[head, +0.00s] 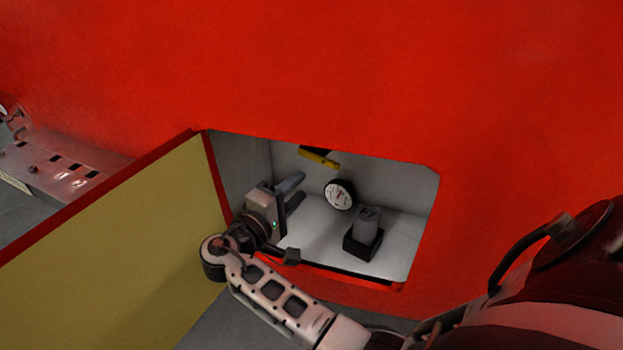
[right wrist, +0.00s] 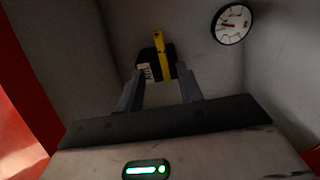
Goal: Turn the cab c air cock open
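The air cock shows as a yellow handle (head: 318,158) with a dark body, high on the back wall inside the open compartment. In the right wrist view the yellow handle (right wrist: 160,52) stands nearly upright in front of a black body with a small white label. My right gripper (head: 297,190) is inside the compartment, below and left of the handle in the head view. In the right wrist view its two fingers (right wrist: 160,84) are apart, with the cock seen beyond and between their tips. Nothing shows between the fingers. The left gripper is not in view.
A round white gauge (head: 340,194) is on the back wall right of the gripper. A grey cylinder on a black base (head: 366,226) stands on the compartment floor. The open door panel (head: 130,245) swings out at left. Red body (head: 330,65) surrounds the opening.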

